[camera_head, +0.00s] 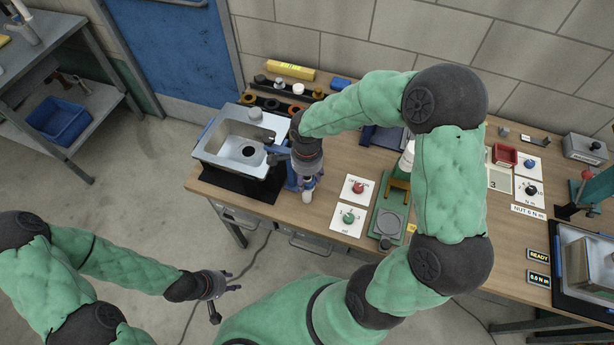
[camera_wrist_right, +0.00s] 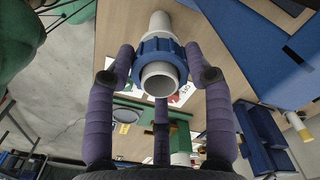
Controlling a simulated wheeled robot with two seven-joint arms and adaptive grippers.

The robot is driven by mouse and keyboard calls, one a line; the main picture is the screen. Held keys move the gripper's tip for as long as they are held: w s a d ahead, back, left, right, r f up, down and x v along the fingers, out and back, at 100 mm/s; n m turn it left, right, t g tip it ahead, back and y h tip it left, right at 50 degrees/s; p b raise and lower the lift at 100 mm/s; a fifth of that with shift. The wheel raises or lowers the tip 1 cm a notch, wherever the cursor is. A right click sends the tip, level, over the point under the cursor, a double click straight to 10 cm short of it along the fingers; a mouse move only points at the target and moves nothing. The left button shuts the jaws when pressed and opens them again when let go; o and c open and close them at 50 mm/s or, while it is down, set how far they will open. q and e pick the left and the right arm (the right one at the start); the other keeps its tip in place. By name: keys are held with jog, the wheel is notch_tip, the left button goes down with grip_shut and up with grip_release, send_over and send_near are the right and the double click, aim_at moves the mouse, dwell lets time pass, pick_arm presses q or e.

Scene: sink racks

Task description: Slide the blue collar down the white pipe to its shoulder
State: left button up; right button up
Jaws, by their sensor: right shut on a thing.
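In the right wrist view the white pipe (camera_wrist_right: 159,78) has its open end towards the camera and runs away from it. The ribbed blue collar (camera_wrist_right: 160,49) is around the pipe, a little behind that end. My right gripper (camera_wrist_right: 162,73) has its purple fingers on both sides of the collar and is shut on it. My left gripper (camera_head: 226,282) hangs empty over the floor, fingers spread. The pipe's shoulder cannot be made out.
A metal sink (camera_head: 215,143) stands left of my right gripper. White cards with a red knob (camera_head: 358,188) and a green knob (camera_head: 348,217) lie to its right, with a green fixture (camera_head: 388,222) beyond.

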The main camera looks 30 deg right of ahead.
jog(key=shift+f+b, duration=0.85)
dwell(0.3)
jog(key=o, duration=1)
notch_tip(320, 180, up, 12)
jog(key=shift+r, duration=0.1)
dwell(0.6)
